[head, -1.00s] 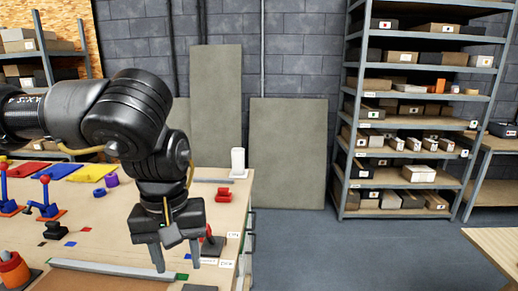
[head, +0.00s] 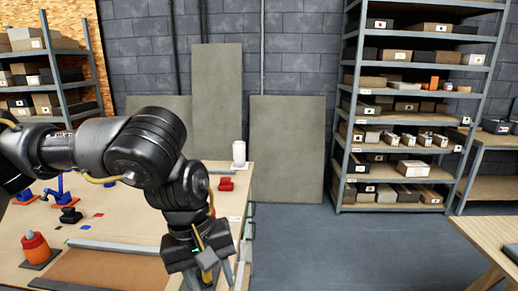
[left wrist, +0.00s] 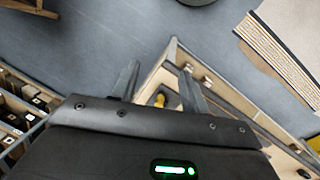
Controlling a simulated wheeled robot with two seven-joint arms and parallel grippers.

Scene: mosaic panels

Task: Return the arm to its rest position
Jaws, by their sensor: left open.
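My left arm comes in from the left in the head view, bent at the elbow. My left gripper (head: 209,281) points down near the right end of the workbench (head: 120,235). Its fingers are apart with nothing between them. In the left wrist view, the two grey fingers of my left gripper (left wrist: 160,84) are spread. Between and beyond them show a bench corner and a small yellow object (left wrist: 159,100). My right gripper is not in view.
A red block (head: 226,184) and a white cylinder (head: 239,153) stand at the bench's far right. An orange-topped holder (head: 36,247) is at the left. Grey shelving (head: 350,145) stands at the back right. Open floor (head: 340,245) lies right of the bench.

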